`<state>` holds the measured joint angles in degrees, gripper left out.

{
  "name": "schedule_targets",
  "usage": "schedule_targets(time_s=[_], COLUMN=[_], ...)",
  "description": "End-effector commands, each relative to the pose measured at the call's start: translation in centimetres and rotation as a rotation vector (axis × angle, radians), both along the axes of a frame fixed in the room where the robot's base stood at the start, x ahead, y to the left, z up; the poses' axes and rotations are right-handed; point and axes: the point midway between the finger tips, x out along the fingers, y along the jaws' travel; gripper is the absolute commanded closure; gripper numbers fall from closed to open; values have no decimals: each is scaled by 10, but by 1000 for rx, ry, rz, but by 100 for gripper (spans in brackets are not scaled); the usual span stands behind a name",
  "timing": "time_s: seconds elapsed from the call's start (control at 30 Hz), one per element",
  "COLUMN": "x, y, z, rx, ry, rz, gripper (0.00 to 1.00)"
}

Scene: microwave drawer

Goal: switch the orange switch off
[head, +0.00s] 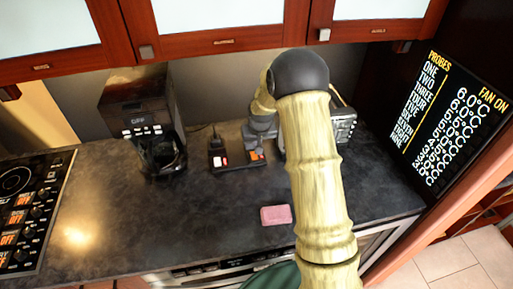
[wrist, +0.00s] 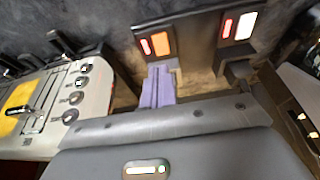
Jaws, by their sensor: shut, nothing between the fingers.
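The orange switch (wrist: 160,44) shows in the wrist view, set in a dark unit with a red strip (wrist: 145,47) beside it. In the head view the orange switch (head: 259,155) is on the counter, partly hidden by my arm. My gripper (wrist: 158,85) is shut and empty. Its fingertips are just below the orange switch in the wrist view; I cannot tell whether they touch the unit. In the head view my gripper (head: 254,158) is beside the orange switch, small and partly hidden.
A similar unit with a white switch (wrist: 245,26) stands close by. A toaster (wrist: 62,105) with levers and knobs is near my gripper. A coffee machine (head: 150,125) stands left, and a pink block (head: 275,215) lies near the front. The counter's (head: 110,200) left middle is clear.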

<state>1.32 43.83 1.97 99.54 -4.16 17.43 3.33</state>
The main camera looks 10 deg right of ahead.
Motion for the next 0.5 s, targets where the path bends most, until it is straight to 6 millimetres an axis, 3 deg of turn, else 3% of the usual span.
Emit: schedule_targets(time_s=[0.3,0.5], x=[-16,-22], y=[-1,0], z=[44,59], rx=[0,0], ry=[-3,-1], rz=[-1,-1], gripper=[100,100])
